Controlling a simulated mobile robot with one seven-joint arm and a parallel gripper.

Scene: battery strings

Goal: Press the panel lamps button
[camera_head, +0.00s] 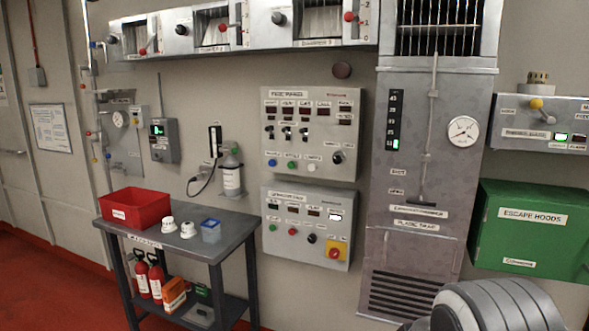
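Two control panels hang on the wall, and I cannot read which button is the panel lamps one. The upper panel (268,137) has a blue button (272,162), a green button (291,165) and a white button (313,168) along its bottom, left of a black knob (337,157). The lower panel (270,249) has a green button (273,227), a red button (292,231), a black knob (311,238) and a red button on a yellow plate (335,253). My gripper is out of view; a grey ribbed part of my arm shows at the bottom right.
A grey table (232,226) left of the panels holds a red bin (135,208), white items and a blue container (211,231). A tall grey cabinet (420,250) stands right of the panels. A green escape hoods box (530,245) is at far right.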

